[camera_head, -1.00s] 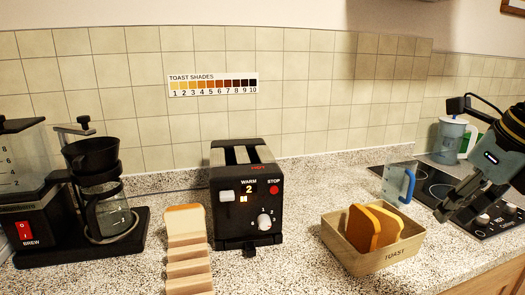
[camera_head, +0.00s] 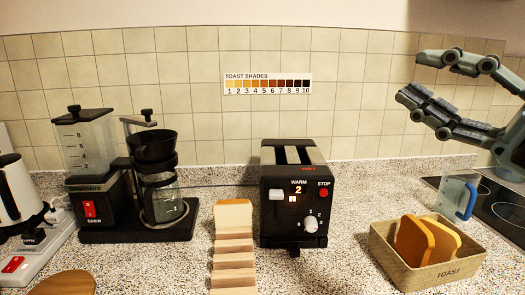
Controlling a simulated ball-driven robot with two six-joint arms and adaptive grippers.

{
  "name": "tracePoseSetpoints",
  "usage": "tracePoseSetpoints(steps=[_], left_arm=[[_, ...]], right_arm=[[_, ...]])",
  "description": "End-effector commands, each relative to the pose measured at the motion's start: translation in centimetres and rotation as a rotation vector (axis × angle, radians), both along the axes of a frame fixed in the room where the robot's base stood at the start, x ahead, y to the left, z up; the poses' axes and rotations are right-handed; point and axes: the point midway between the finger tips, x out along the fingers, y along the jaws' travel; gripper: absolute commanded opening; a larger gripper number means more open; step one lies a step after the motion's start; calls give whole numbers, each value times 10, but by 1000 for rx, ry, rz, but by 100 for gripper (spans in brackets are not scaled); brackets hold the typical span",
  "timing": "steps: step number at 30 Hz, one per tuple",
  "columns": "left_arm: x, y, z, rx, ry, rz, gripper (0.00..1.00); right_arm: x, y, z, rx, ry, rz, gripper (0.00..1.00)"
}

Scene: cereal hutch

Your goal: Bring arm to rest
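My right gripper (camera_head: 420,78) is in the upper right, raised above the counter and the toast basket. Its fingers are spread wide apart, with nothing between them. My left gripper is not in view. The black toaster (camera_head: 288,208) stands in the middle of the counter with its dial facing me and its slots looking empty. The wooden toast box (camera_head: 440,272) at the lower right holds two slices of toast (camera_head: 414,241), leaning upright. A bread slice (camera_head: 233,213) stands in a stepped wooden rack (camera_head: 233,265) left of the toaster.
A coffee maker (camera_head: 153,192) stands at the left, with a white kettle (camera_head: 15,195) at the far left edge. A clear jug with a blue handle (camera_head: 457,196) stands behind the toast box, near the black hob (camera_head: 503,205). A toast shade chart (camera_head: 267,84) hangs on the tiles.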

Motion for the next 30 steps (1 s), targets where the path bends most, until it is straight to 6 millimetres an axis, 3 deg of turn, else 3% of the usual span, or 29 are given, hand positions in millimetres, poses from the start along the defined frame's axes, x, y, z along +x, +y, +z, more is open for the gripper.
tracePoseSetpoints(steps=[2,5,7,10,12,15,18,21,26,30], left_arm=[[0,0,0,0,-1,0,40],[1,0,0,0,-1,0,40],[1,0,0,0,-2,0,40],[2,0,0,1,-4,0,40],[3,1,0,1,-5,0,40],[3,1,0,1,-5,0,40],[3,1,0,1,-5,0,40],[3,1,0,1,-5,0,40],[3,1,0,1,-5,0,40],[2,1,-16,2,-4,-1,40]], right_arm=[[13,-41,7,292,77,-167,26],[24,-101,-20,618,239,-412,26],[22,-137,-64,810,402,-593,26],[2,-164,-140,1009,669,-828,26],[-21,-167,-188,1091,852,-957,26],[-55,-157,-241,1154,1086,-1093,26],[-89,-141,-277,1177,1287,-1186,26],[-122,-123,-303,1178,1473,-1255,26],[-173,-90,-330,1142,1755,-1330,26],[-160,-97,-396,1135,1758,-1353,26]])
